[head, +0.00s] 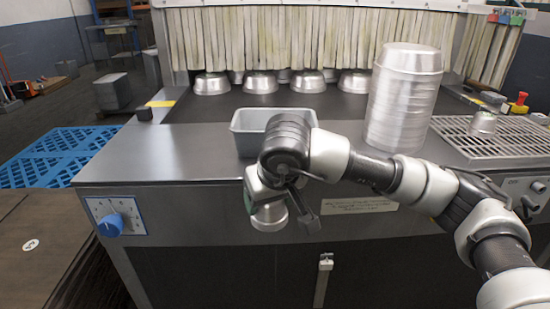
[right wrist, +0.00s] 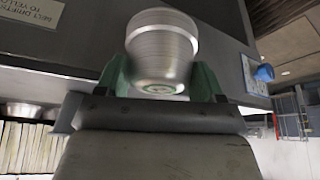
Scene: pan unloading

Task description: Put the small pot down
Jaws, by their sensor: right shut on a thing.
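My right gripper (head: 264,197) is shut on a small metal pot (head: 269,217). In the head view, the pot shows below the gripper, against the front panel of the steel counter (head: 160,150). In the right wrist view, the small pot (right wrist: 162,50) sits between the green fingers of the gripper (right wrist: 162,78). Another small metal pot (head: 484,124) stands on the slotted grate (head: 490,143) at the right. My left gripper is not in view.
A grey bin (head: 243,132) stands on the counter behind my right wrist. A tall stack of metal pans (head: 402,100) stands right of it. Several pans (head: 260,83) sit by the strip curtain (head: 310,38). The counter's left part is clear.

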